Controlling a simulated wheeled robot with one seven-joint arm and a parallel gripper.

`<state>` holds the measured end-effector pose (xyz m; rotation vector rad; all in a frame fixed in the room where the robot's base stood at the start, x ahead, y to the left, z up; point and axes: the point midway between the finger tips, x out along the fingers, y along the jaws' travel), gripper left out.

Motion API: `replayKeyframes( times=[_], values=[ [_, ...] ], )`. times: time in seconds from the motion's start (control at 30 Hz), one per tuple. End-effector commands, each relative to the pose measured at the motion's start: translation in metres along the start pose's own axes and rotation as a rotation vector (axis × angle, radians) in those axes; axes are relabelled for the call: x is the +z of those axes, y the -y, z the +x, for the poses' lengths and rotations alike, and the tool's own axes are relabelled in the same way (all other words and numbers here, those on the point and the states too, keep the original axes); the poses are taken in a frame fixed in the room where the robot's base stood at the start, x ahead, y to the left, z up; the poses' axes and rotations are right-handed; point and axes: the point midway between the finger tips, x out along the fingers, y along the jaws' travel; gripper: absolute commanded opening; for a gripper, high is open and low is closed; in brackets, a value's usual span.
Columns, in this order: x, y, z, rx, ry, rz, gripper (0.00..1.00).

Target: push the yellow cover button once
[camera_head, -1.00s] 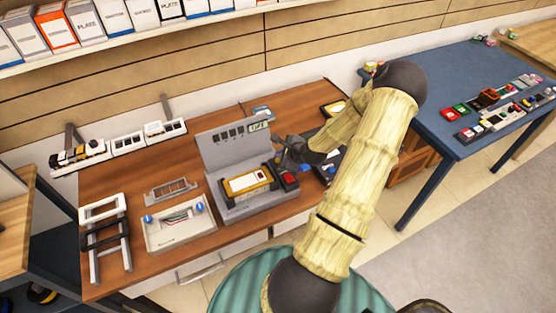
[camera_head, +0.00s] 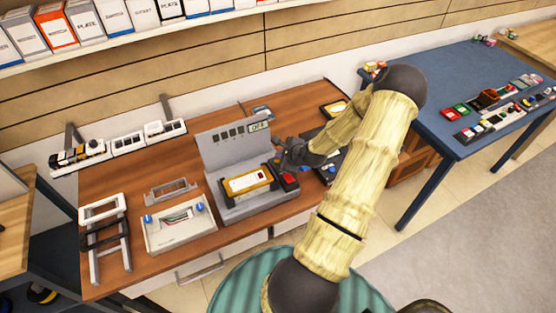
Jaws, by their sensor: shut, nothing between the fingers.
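A grey device (camera_head: 222,150) with an upright back panel stands on the brown wooden table. A yellow-framed cover piece (camera_head: 247,183) with a white face and a small red spot lies on its base. A red button (camera_head: 289,178) sits on a dark block at the right of the base. I cannot tell which part is the yellow cover button. My gripper (camera_head: 280,163) is shut and empty, just above and behind the red button, at the right of the yellow piece. Its tips are small and dark, and I cannot tell whether they touch anything.
A white box with blue knobs (camera_head: 179,226) and a white and black frame stand (camera_head: 104,234) are to the left. White rail units (camera_head: 128,142) line the wall. A blue table (camera_head: 425,125) with several small devices is at right. My arm hides part of the table's right side.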

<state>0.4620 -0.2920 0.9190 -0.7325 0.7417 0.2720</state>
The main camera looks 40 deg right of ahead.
Motion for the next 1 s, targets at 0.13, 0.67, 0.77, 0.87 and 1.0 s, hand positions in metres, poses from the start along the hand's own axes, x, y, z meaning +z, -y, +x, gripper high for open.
replayKeyframes(
  times=[0.13, 0.67, 0.77, 0.87, 1.0],
  values=[
    [-0.0008, -0.0008, 0.0011, 0.000, 0.000, 0.000, 0.00],
    [-0.0035, -0.0034, 0.0047, 0.000, 0.000, 0.001, 0.00],
    [-0.0041, -0.0040, 0.0054, 0.000, 0.000, 0.001, 0.00],
    [-0.0046, -0.0045, 0.0061, 0.000, 0.000, 0.001, 0.00],
    [-0.0050, -0.0049, 0.0065, 0.000, 0.000, 0.001, 0.00]
  ],
)
